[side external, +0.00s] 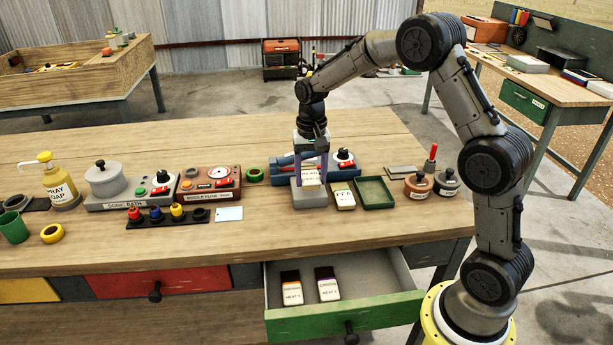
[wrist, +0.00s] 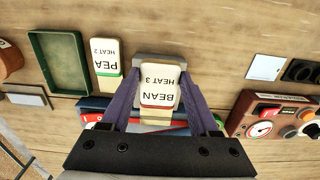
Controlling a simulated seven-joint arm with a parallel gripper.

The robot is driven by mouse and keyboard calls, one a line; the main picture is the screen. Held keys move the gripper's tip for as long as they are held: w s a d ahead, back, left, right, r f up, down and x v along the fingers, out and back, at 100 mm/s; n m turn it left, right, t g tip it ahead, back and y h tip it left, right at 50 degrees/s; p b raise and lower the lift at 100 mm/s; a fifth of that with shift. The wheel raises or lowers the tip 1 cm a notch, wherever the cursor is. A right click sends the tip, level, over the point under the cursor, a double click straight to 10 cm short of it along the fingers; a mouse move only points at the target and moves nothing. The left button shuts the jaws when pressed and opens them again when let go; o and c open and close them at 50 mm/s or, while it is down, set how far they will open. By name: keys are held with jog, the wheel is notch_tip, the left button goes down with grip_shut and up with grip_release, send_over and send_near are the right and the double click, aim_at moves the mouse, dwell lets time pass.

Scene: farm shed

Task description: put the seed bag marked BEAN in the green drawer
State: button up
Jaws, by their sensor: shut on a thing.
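The seed bag marked BEAN, HEAT 3 (wrist: 160,86) is white and sits between the two purple fingers of my gripper (wrist: 160,105) in the wrist view. My gripper (side external: 311,172) is shut on it above the table, at a grey block-like holder (side external: 309,201). I cannot tell whether the bag is still in the holder or just above it. The green drawer (side external: 345,318) is pulled open at the table's front, below and in front of my gripper. Two dark-topped bags (side external: 291,291) lie in it on the left; its right part is bare.
A PEA bag (side external: 343,198) and a green tray (side external: 374,192) lie just right of the holder. Lidded pots (side external: 418,187) stand farther right. Switch boxes (side external: 209,184) and a rack of coloured knobs (side external: 168,215) stand to the left. The table front above the drawer is clear.

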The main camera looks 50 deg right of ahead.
aim_at(311, 179)
jog(key=shift+r, duration=1.9)
jog(key=a+f+n, duration=0.2)
jog(key=a, duration=0.1)
jog(key=a+f+n, duration=0.2)
jog(key=a, duration=0.1)
jog(key=s+a+f+n, duration=0.1)
jog(key=a+f+n, duration=0.2)
jog(key=a, duration=0.1)
jog(key=shift+s+f, duration=0.1)
jog(key=shift+f+n, duration=0.3)
jog(key=shift+n, duration=0.2)
jog(key=shift+w+n, duration=0.3)
jog(key=shift+n, duration=1)
jog(key=w, duration=0.1)
jog(key=w+d, duration=0.1)
jog(key=w, duration=0.2)
jog(key=shift+w+d+r, duration=0.1)
jog(key=shift+d+r, duration=0.25)
jog(key=shift+w+a+r, duration=0.2)
jog(key=shift+w+r, duration=0.1)
jog(key=shift+w, duration=0.1)
jog(key=shift+w+a+r+n, duration=0.35)
jog(key=shift+a+r+n, duration=0.05)
jog(key=shift+n, duration=0.2)
